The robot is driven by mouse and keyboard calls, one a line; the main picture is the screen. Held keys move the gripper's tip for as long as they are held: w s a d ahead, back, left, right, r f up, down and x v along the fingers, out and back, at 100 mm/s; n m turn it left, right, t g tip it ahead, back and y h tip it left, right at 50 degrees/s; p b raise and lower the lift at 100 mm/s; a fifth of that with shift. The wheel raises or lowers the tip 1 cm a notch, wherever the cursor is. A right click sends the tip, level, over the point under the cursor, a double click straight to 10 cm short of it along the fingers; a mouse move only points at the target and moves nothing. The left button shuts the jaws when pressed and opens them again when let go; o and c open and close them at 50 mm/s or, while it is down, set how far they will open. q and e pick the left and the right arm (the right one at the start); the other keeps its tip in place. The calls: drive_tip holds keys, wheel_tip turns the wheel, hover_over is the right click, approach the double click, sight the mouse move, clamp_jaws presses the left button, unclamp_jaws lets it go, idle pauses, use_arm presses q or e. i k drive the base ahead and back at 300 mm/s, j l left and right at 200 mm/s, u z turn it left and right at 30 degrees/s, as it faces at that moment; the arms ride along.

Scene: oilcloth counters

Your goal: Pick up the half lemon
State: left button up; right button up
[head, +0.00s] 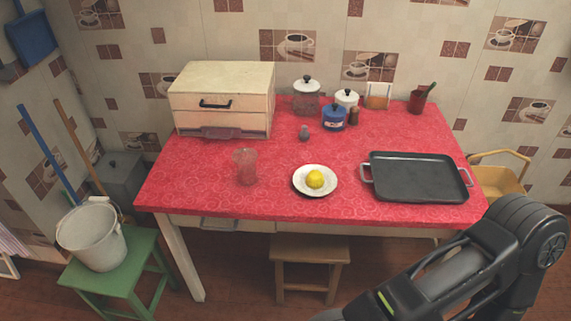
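The half lemon (315,179) is a small yellow piece lying on a white plate (301,189). The plate sits near the front edge of the red counter (210,200), around its middle. One of my arms comes in from the lower right, in front of the counter, apart from the lemon and plate. Its gripper is outside the picture. My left gripper does not show either. Nothing covers the lemon.
A dark tray (418,177) with side handles lies right of the plate. A pinkish glass (245,167) stands left of it. A bread box (222,100), jars and a blue pot (334,118) stand behind. A stool (310,250) is under the front edge.

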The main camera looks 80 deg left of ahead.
sight(315, 180)
drive_tip(key=j+u, duration=0.1)
drive_tip(key=u, duration=3.1)
